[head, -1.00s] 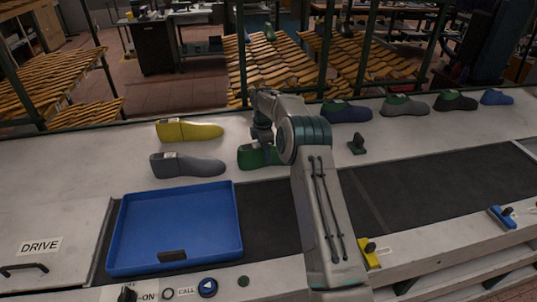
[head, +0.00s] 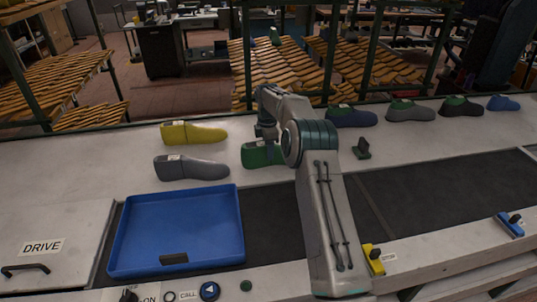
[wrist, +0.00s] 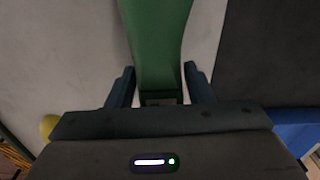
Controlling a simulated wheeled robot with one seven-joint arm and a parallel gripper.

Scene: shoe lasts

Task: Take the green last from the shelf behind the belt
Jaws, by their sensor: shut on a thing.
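The green last (head: 258,154) is on the pale shelf behind the dark belt, partly hidden by my arm in the head view. In the wrist view the green last (wrist: 156,45) runs up between the two dark fingers of my gripper (wrist: 160,85). My gripper is shut on it. In the head view the fingers are hidden behind my arm. I cannot tell whether the last is touching the shelf or just above it.
A yellow last (head: 193,132) and a grey last (head: 191,168) lie to the left on the shelf. Several more lasts, including a blue one (head: 352,116), stand to the right. A small dark-green stand (head: 362,149) is nearer.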

